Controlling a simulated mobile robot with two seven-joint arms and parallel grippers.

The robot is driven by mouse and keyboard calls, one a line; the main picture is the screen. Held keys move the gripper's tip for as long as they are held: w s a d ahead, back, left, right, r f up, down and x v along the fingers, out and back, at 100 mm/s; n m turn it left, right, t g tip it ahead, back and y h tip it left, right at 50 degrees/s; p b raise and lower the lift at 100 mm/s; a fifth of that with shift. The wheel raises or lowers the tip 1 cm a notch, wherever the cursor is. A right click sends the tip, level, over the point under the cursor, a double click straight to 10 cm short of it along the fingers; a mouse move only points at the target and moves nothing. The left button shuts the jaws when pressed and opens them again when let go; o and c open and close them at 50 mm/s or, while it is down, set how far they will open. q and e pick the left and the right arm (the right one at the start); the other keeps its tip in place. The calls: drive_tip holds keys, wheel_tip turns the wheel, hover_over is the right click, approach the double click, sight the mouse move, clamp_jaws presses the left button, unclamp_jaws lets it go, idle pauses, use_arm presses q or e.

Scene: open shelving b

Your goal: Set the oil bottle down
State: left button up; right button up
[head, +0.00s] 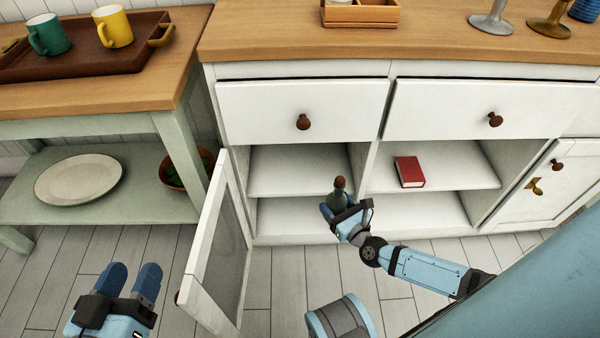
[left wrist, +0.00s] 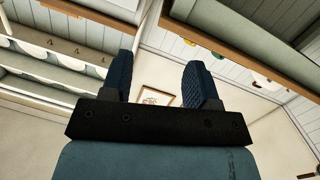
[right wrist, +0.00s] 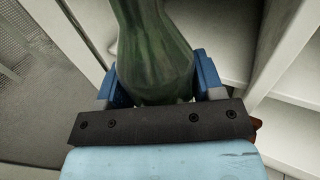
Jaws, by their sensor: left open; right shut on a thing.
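The oil bottle (head: 339,190) is dark green with a brown top. It is upright in my right gripper (head: 346,212), in front of the open left compartment of the white cabinet. In the right wrist view the green glass of the oil bottle (right wrist: 155,50) fills the space between the blue fingers of my right gripper (right wrist: 155,85). Its base is hidden behind the gripper. My left gripper (head: 131,281) is open and empty at the lower left, over the floor. Its two blue fingers also show apart in the left wrist view (left wrist: 160,85).
The cabinet has an upper shelf (head: 290,172) and a lower shelf (head: 285,218); both look empty on the left. A red book (head: 409,171) lies on the right upper shelf. The open cabinet door (head: 217,255) stands left of the bottle. A plate (head: 78,182) is on the green side table's shelf.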

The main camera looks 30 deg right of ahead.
drive_tip(key=shift+w+f, duration=0.15)
drive_tip(key=shift+f, duration=0.1)
drive_tip(key=w+b, duration=0.1)
drive_tip(key=w, duration=0.4)
drive_tip(key=w+b, duration=0.1)
drive_tip(key=w, duration=0.5)
drive_tip(key=w+a+b, duration=0.1)
drive_tip(key=w+b, duration=0.1)
drive_tip(key=w, duration=0.3)
drive_tip(key=shift+w, duration=0.3)
drive_tip(key=shift+w+a+f, duration=0.1)
drive_tip(key=shift+w, duration=0.45)
drive_tip(key=shift+f+b, duration=0.35)
drive_tip(key=shift+f, duration=0.05)
wheel_tip(320, 180, down, 2)
drive_tip(key=shift+f+b, duration=0.25)
drive_tip(key=shift+b, duration=0.65)
drive_tip(key=o, duration=1.2)
drive_tip(key=shift+f, duration=0.15)
use_arm(q)
drive_tip(key=w+m, duration=0.1)
drive_tip(key=a+m+t, duration=0.1)
drive_tip(key=w+m+t, duration=0.1)
drive_tip(key=m, duration=0.1)
drive_tip(key=shift+w+a+r+h, duration=0.35)
drive_tip(key=shift+a+h, duration=0.05)
